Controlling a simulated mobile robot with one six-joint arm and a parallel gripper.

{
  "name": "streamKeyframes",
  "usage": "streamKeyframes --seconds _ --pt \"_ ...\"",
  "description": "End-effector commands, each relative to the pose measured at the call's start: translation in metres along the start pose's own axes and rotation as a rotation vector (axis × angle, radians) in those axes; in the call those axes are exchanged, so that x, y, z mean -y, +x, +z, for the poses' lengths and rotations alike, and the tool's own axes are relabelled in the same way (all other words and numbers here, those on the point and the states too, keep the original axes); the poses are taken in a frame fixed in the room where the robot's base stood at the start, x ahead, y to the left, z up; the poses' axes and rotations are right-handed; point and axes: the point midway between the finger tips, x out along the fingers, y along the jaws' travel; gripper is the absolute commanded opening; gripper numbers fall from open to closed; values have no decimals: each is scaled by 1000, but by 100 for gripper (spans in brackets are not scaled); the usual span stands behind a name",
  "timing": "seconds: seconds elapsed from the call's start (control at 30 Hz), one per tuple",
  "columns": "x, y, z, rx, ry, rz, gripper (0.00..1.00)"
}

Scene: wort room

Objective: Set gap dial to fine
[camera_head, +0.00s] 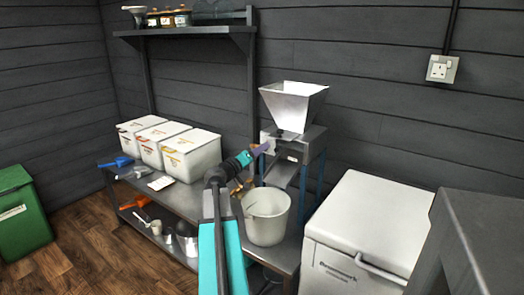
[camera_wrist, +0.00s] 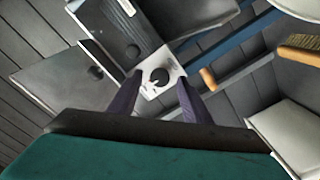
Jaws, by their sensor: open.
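The gap dial (camera_wrist: 159,77) is a black round knob on a small white plate on the side of the grain mill. In the wrist view it lies between the tips of my gripper (camera_wrist: 160,82), whose two purple fingers are apart. I cannot tell whether the fingers reach around the knob or stop short of it, and the dial's setting is too small to read. In the head view the mill (camera_head: 308,143) stands below a metal hopper (camera_head: 294,104). My gripper (camera_head: 261,150) is at the mill's left side; the dial is not clear there.
A white bucket (camera_head: 266,216) stands on the bench below the mill. Three lidded white tubs (camera_head: 192,155) stand to the left. A wooden handle (camera_wrist: 208,80) is close to the right finger in the wrist view. A white cool box (camera_head: 365,232) stands to the right.

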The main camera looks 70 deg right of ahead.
Motion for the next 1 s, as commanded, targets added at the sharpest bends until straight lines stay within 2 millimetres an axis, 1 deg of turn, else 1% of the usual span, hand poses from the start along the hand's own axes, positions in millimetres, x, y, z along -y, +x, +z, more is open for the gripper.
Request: streamKeyframes --seconds 0.03,0.2,0.57,0.6,0.67,0.8,0.83,1.0 --pt "0 6 0 1 0 1 44" --pt "0 16 0 1 0 1 44" --pt "0 18 1 1 0 0 44" --pt "0 18 1 1 0 0 41" --pt "0 18 1 1 0 0 31" --pt "0 18 1 1 0 1 7" --pt "0 18 1 1 0 1 4" --pt "0 18 1 1 -5 1 4"
